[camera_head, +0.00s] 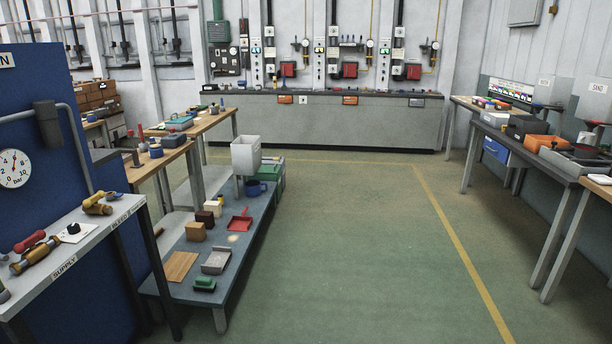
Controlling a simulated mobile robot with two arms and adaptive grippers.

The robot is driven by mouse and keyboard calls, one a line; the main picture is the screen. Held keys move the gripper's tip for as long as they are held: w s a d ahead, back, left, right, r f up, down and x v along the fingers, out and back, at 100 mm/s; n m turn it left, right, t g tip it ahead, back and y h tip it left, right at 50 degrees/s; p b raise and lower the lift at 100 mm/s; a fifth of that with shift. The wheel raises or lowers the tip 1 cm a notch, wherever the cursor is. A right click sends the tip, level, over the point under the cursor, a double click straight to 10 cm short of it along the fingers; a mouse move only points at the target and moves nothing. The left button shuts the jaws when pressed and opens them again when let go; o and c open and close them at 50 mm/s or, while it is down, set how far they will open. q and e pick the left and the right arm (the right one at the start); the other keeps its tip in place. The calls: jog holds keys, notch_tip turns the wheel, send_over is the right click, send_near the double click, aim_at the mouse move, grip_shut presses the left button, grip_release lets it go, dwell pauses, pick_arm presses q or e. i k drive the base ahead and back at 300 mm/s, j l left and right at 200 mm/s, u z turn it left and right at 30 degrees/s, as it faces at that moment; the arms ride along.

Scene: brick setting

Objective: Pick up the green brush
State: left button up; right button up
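A small green block-shaped object, which looks like the green brush (204,284), lies at the near end of a low grey-blue bench (226,273). Its bristles are too small to make out. A grey metal dustpan-like tray (216,261) lies just behind it, and a flat wooden board (181,266) lies to its left. A red dustpan-like item (240,222) is farther back on the bench. Neither of my grippers is in view.
Wooden blocks (195,231), a white bin (246,156) and a blue mug (255,188) share the bench. A supply shelf (88,232) and blue cabinet (45,180) stand left. Workbenches (540,156) line the right. The green floor (350,250) between is clear.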

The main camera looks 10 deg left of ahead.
aim_at(204, 284)
jog(key=i+u, duration=0.15)
jog(key=i, duration=0.45)
jog(key=i+l+u, duration=0.15)
jog(key=i, duration=0.45)
jog(key=i+l+u, duration=0.15)
jog(key=i, duration=0.45)
jog(key=l, duration=0.1)
